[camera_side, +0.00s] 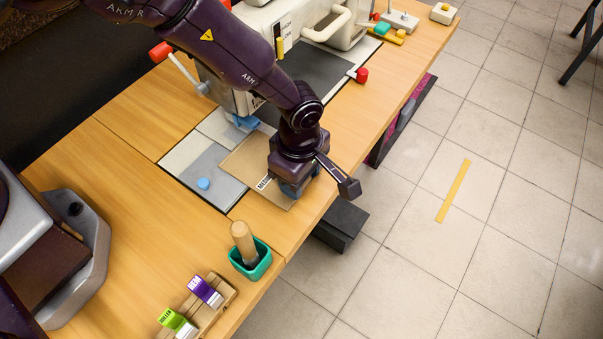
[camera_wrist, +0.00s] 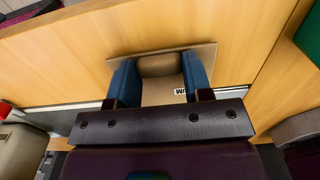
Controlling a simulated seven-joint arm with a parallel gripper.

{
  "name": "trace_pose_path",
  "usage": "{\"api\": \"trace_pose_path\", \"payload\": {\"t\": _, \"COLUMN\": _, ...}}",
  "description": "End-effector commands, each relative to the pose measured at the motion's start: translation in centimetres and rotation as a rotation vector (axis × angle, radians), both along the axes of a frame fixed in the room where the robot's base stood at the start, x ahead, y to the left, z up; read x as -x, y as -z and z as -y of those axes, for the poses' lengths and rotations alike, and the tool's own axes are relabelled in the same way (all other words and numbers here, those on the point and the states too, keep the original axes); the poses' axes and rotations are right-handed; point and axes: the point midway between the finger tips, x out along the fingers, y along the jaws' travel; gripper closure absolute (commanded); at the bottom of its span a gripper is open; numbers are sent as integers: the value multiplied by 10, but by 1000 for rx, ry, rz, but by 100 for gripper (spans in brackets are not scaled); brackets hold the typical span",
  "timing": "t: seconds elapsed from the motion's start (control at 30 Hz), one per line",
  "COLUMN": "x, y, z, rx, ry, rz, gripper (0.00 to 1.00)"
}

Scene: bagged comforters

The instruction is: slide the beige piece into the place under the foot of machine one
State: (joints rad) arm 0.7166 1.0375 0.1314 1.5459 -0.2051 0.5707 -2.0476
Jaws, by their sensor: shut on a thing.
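The beige piece (camera_side: 245,162) is a flat tan board with a small white label, lying on or just above the bench top near its front edge. My gripper (camera_side: 293,188) is over the board's right part. In the wrist view the blue fingers of my gripper (camera_wrist: 160,72) stand on either side of a raised tan part of the beige piece (camera_wrist: 158,95), shut on it. The white machine (camera_side: 232,97) stands behind, with a blue foot (camera_side: 242,122) low at its front. The board's far edge is close to this foot; the gap under the foot is not clear.
A green cup with a wooden handle (camera_side: 249,262) and labelled blocks (camera_side: 205,292) stand nearer. A red knob (camera_side: 361,75) is beyond my gripper. Bare wood lies left.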

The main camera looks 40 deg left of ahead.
Motion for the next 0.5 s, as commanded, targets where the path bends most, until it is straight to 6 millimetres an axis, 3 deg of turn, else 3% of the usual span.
{"api": "trace_pose_path", "payload": {"t": 0.5, "x": 0, "y": 0, "z": -17, "rx": 0, "ry": -1, "rz": -1, "gripper": 77}}
